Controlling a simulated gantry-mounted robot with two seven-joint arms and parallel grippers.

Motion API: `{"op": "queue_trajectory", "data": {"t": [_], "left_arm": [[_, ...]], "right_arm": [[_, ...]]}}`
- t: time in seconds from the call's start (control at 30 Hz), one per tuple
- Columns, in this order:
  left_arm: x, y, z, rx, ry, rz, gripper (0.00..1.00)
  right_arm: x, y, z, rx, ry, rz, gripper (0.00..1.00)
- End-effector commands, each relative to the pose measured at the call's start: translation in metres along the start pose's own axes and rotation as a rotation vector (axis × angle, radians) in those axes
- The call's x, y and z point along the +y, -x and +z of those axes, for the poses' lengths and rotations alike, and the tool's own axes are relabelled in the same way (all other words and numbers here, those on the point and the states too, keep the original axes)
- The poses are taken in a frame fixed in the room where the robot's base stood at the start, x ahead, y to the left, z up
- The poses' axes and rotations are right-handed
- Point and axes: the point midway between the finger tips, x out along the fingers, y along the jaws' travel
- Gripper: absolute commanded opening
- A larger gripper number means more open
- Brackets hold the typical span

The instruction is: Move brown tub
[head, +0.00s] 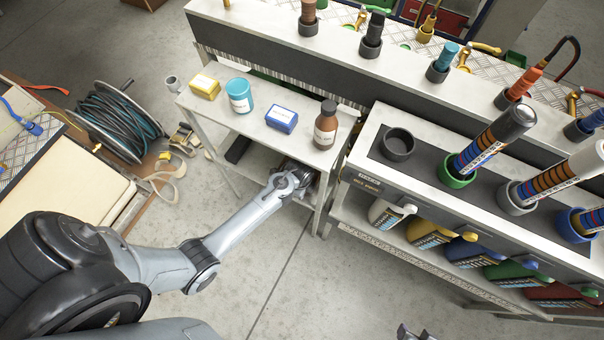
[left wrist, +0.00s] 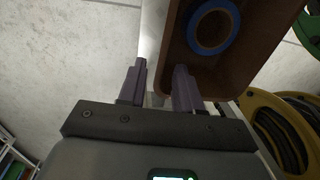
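The brown tub (left wrist: 232,72) is at the upper middle of the left wrist view, with a blue ring-shaped roll (left wrist: 213,26) inside. My left gripper (left wrist: 158,80) is open. One finger is outside the tub's near wall and the other overlaps the tub's inside, with the wall edge between them; I cannot tell whether either touches it. In the head view my left arm reaches under the small cart's top, which hides the fingers and most or all of the tub. My right gripper (head: 414,333) shows only its tips at the bottom edge, apart and empty.
The cart top (head: 262,138) holds a yellow box, a teal jar, a blue box and a brown bottle (head: 325,125). A bench with colored cups and several bottles stands to the right. A hose reel (head: 115,122) and straps lie left. Floor below the cart is open.

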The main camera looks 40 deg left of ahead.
Motion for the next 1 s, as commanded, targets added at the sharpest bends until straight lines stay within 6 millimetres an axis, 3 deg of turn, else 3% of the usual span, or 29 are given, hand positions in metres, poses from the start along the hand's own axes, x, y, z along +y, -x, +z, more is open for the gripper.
{"op": "queue_trajectory", "data": {"t": [0.1, 0.3, 0.8, 1.0], "left_arm": [[0.000, -0.020, 0.000, 0.001, -0.001, 0.001, 0.34], [0.000, -0.040, 0.000, 0.000, 0.000, 0.000, 0.34], [0.000, -0.049, 0.000, 0.000, 0.000, -0.001, 0.34], [0.000, -0.049, 0.000, 0.000, 0.000, -0.001, 0.03]], "right_arm": [[0.000, -0.011, 0.003, 0.000, 0.000, 0.000, 0.43], [-0.001, -0.019, 0.006, 0.000, 0.000, 0.000, 0.43], [0.001, -0.022, 0.007, 0.000, 0.005, 0.005, 0.43], [0.001, -0.022, 0.007, 0.000, 0.006, 0.005, 0.43]]}}
